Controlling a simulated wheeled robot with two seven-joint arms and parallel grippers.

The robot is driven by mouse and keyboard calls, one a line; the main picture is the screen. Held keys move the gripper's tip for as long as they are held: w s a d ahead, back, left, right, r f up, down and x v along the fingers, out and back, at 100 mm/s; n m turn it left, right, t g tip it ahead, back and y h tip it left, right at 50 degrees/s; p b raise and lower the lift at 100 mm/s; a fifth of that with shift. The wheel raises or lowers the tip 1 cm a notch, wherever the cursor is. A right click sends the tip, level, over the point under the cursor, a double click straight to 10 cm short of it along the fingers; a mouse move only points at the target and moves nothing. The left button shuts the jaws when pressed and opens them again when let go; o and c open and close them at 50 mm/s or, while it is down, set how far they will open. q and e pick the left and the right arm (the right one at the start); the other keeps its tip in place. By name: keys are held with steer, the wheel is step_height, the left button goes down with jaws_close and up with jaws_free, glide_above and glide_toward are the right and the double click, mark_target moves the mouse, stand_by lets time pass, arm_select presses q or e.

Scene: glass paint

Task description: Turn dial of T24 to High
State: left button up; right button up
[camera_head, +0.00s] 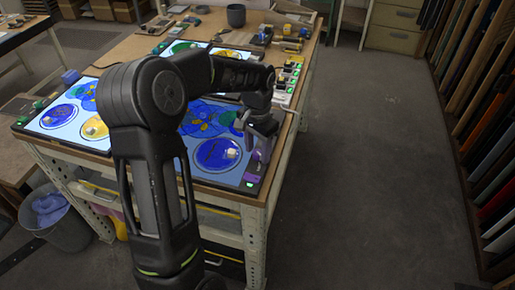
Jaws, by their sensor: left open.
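My left gripper (262,128) is open above the right edge of the near light panel (204,163) on the workbench. My black left arm reaches across the bench and hides part of the panels. A small purple item (263,156) lies just below the gripper, at the panel's right edge. My right gripper is not in view.
Another lit panel (66,118) lies on the left of the workbench (137,45), with more lit panels behind. Small devices with green lights (289,80) line the right edge. A grey bin (58,222) stands at lower left. The floor (365,150) to the right is clear, up to a rack of coloured sheets (486,110).

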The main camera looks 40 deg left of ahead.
arm_select(q)
steer(key=shift+c, duration=0.5)
jaws_close()
steer(key=shift+n, duration=0.4)
steer(key=n+b, duration=0.1)
steer(key=n, duration=0.2)
steer(key=n+b, duration=0.1)
steer(key=n, duration=0.4)
steer(key=shift+n, duration=0.4)
steer(key=n, duration=0.4)
steer(key=shift+n, duration=0.3)
steer(key=n, duration=0.5)
steer(key=shift+a, duration=0.1)
